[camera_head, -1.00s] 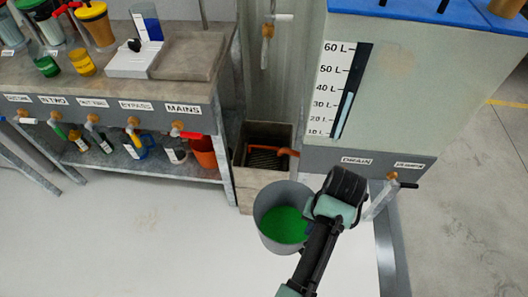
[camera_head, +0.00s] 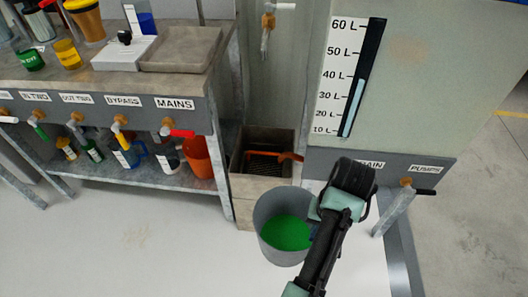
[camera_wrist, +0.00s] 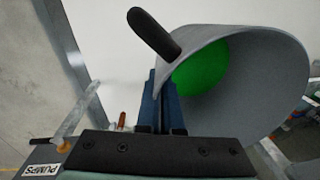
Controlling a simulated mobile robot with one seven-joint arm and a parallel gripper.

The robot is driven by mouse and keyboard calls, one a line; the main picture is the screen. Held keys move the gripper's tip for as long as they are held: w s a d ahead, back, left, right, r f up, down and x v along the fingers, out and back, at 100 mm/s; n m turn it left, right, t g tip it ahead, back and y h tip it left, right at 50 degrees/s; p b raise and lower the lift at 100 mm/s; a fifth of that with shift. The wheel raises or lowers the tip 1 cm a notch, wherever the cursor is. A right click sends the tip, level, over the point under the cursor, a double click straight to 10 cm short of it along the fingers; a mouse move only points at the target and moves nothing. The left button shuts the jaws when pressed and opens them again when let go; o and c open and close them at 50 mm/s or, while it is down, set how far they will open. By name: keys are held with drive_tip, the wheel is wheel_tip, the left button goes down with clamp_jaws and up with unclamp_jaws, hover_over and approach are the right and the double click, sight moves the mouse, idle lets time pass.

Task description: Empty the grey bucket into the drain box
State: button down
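The grey bucket (camera_head: 283,256) holds bright green contents and is nearly upright in front of the drain box. My gripper (camera_head: 314,229) is at its right side. In the wrist view the fingers (camera_wrist: 163,100) are close together, pressed beside the bucket wall (camera_wrist: 255,75), with a black rod-like grip standing out beyond them; they look shut on the bucket's handle, though the contact is partly hidden. The drain box (camera_head: 243,188) is an open, tan-grey box with a dark grate inside, just behind and left of the bucket. The bucket's near rim is apart from the box opening.
A bench (camera_head: 190,120) with valves stands left; a tap (camera_head: 268,20) hangs above. Floor at lower left is clear.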

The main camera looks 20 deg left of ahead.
drive_tip(key=w+a+n, duration=0.1)
drive_tip(key=a+n, duration=0.1)
drive_tip(key=n, duration=0.1)
drive_tip(key=w+a+f+n, duration=0.1)
drive_tip(key=w+a+n, duration=0.1)
drive_tip(key=a+n, duration=0.1)
drive_tip(key=w+a+n, duration=0.2)
drive_tip(key=a+n, duration=0.1)
drive_tip(key=n, duration=0.1)
drive_tip(key=shift+a+f+g, duration=0.2)
drive_tip(key=shift+f+g, duration=0.1)
drive_tip(key=w+a+f+n+h, duration=0.1)
drive_tip(key=w+a+n, duration=0.1)
drive_tip(key=a+n, duration=0.8)
drive_tip(key=shift+a+f+n+h, duration=0.15)
drive_tip(key=shift+a+n+h, duration=0.2)
drive_tip(key=shift+n, duration=3.65)
drive_tip(key=shift+s+a, duration=0.1)
